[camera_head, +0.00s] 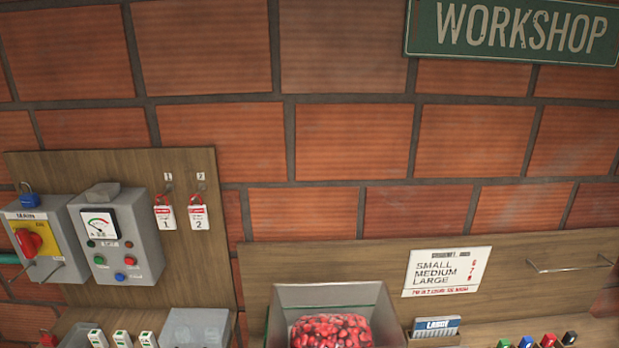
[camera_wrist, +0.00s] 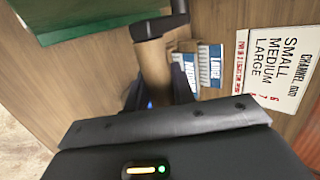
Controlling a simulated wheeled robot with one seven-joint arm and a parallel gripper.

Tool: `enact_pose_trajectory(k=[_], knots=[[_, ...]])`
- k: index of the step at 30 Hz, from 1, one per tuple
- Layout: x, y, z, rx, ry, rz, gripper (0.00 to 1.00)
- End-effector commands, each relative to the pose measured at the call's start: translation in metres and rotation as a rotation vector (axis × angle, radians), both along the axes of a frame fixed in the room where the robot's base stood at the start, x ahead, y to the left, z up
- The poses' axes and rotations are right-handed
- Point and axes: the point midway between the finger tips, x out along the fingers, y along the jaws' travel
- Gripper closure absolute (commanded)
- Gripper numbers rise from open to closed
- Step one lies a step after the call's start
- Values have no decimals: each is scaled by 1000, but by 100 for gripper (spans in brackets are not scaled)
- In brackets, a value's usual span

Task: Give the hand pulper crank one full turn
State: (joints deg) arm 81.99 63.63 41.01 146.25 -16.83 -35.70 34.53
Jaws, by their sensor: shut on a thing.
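In the wrist view a wooden cylindrical handle (camera_wrist: 154,65), which I take for the crank grip, stands out from a dark crank arm (camera_wrist: 160,26). My gripper (camera_wrist: 157,90) is shut around the lower part of this handle, with a dark finger on each side. The gripper's black body hides the handle's near end. A green panel (camera_wrist: 95,22), perhaps part of the pulper, shows at the upper left of the wrist view. In the head view a grey open-topped hopper (camera_head: 292,299) holds red cherries (camera_head: 331,331). The crank and my gripper do not show in the head view.
A size sign (camera_head: 447,271) and a label holder (camera_head: 436,327) are behind the hopper's right side; several coloured items (camera_head: 549,340) are farther right. Control boxes (camera_head: 113,237) and two numbered tags (camera_head: 198,217) hang at left. A brick wall closes the back.

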Motion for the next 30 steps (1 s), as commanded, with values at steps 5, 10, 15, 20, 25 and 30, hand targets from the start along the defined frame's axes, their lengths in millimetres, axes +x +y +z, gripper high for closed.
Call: enact_pose_trajectory(k=[5, 10, 15, 20, 25, 30], knots=[[-3, 0, -18, 2, 5, -2, 93], [-5, -1, -29, 2, 4, -2, 93], [-5, -1, -27, 2, 4, -2, 93], [-4, -1, -27, 0, 3, -2, 51], [-4, -1, -26, 0, 1, -1, 36], [-4, -1, -26, 0, 1, -1, 36]])
